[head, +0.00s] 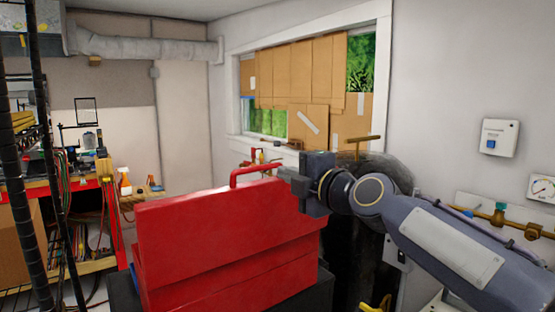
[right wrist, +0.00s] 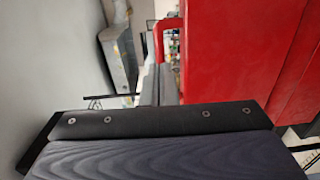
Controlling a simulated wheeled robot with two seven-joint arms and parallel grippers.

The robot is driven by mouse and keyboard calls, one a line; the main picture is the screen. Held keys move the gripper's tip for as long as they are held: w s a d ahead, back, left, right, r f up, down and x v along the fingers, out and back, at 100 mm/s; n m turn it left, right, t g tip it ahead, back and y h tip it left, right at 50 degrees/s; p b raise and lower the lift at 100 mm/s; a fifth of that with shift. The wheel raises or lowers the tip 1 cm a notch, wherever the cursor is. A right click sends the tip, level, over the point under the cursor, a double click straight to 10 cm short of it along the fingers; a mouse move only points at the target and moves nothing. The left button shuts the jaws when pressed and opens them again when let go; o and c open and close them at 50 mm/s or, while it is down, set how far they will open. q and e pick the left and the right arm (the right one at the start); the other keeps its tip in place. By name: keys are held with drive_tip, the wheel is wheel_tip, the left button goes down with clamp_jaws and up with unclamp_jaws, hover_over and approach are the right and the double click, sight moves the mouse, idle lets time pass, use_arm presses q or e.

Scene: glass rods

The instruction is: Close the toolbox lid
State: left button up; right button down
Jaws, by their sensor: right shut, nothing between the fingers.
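The red toolbox (head: 230,275) stands in the lower middle of the head view. A broad, flat red panel, which looks like its lid (head: 215,225), rises above the body and leans slightly. A red handle (head: 258,168) sticks up from the panel's top edge; it also shows in the right wrist view (right wrist: 159,38). The inside of the box is hidden. My right gripper (head: 285,174) is shut and empty at the panel's upper right edge, close to the handle; whether it touches is unclear. Its fingers (right wrist: 160,80) lie beside the red panel in the right wrist view. My left gripper is not in view.
The toolbox rests on a dark stand (head: 125,292). A dark rounded tank (head: 345,225) stands behind my right arm. A cluttered workbench (head: 75,190) is at the left. A boarded window (head: 300,85) and a wall with a gauge (head: 542,188) are behind.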

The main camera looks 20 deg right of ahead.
sight(269, 167)
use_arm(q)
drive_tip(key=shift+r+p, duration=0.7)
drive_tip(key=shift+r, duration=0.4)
use_arm(e)
drive_tip(key=shift+x, duration=1.95)
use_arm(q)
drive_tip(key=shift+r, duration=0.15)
use_arm(e)
drive_tip(key=shift+a+r, duration=0.1)
